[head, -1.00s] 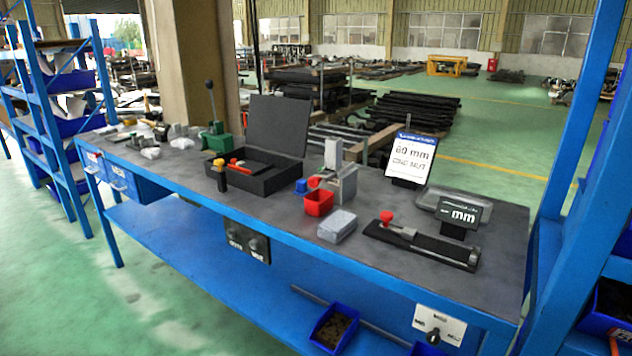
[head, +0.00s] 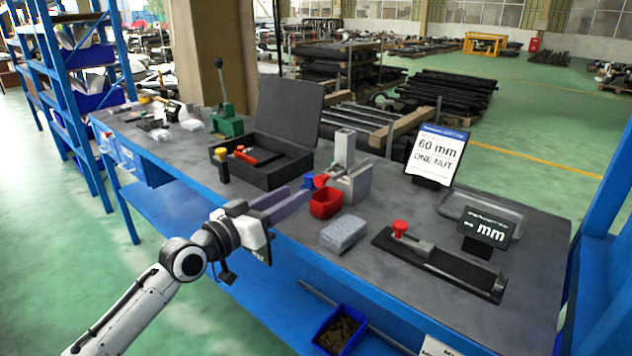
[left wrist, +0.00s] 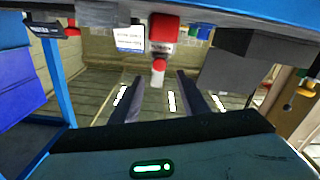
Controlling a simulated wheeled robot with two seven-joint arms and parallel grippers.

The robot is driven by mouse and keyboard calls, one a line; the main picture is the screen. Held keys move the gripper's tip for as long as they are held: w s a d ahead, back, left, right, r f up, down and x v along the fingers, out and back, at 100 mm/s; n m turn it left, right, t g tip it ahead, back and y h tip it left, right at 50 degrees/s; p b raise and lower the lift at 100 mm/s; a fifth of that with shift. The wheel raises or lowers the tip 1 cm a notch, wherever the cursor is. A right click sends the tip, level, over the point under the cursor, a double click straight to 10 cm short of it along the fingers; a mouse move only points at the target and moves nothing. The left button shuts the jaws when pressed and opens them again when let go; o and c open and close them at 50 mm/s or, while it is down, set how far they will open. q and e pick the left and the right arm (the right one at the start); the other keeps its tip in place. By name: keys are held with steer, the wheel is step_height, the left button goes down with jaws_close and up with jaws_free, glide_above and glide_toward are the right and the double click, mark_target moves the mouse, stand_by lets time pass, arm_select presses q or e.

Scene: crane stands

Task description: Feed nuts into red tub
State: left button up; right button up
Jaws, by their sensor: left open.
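The red tub (head: 325,203) stands on the grey bench top below a grey dispenser (head: 350,182) with an upright column and a red lever (head: 321,180). A blue cap (head: 308,181) is just left of the lever. In the left wrist view, the red tub (left wrist: 165,26) and red lever (left wrist: 158,65) lie ahead between the fingers (left wrist: 162,90). I see no loose nuts; the tub's inside is unclear. My right gripper is out of view.
A sign (head: 437,156) reads "60 mm ONE NUT". A grey block (head: 344,233), a slide gauge with red knob (head: 440,262) and a display (head: 486,230) stand right. An open black case (head: 262,172) is left. A blue bin (head: 340,331) sits on the lower shelf.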

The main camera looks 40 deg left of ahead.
mark_target(317, 181)
arm_select(q)
steer(key=w, duration=0.8)
steer(key=shift+d, duration=0.35)
jaws_close()
